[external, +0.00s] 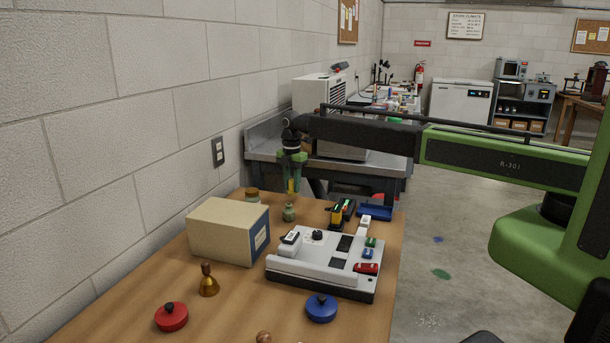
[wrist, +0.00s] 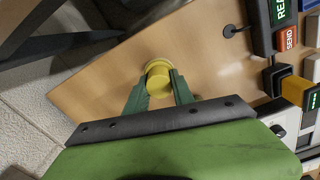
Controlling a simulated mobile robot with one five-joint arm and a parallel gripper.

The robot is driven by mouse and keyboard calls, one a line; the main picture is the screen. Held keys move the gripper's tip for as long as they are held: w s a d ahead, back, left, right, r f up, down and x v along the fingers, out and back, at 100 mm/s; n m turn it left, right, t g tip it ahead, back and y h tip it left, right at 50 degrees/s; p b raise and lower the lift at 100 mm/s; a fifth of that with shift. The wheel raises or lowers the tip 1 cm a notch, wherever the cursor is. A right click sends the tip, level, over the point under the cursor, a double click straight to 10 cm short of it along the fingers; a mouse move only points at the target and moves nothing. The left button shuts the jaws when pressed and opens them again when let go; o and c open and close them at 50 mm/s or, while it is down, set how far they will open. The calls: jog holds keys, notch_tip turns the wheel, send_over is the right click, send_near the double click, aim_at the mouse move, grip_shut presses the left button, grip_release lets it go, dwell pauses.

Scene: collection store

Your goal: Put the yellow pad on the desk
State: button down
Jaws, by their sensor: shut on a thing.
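The yellow pad (wrist: 158,80) is a small round yellow piece between the green fingertips of my gripper (wrist: 157,92) in the wrist view. My gripper (external: 291,178) is shut on it. The desk (wrist: 105,90) fills much of the wrist view behind the pad.
A cardboard box (external: 228,230), a white console (external: 320,276), a brass bell (external: 208,281), a red knob (external: 171,317) and a blue knob (external: 321,309) occupy the desk.

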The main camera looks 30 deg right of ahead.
aim_at(293, 193)
jog(key=shift+f, duration=0.15)
notch_tip(293, 193, down, 4)
jog(key=b, duration=0.3)
jog(key=shift+b, duration=0.4)
jog(key=c, duration=1.1)
grip_release()
jog(key=shift+r, duration=0.2)
notch_tip(293, 193, up, 12)
jog(key=p, duration=1.2)
jog(key=shift+r+p, duration=0.2)
jog(key=shift+p, duration=0.2)
jog(key=shift+f, duration=0.1)
jog(key=shift+d, duration=0.15)
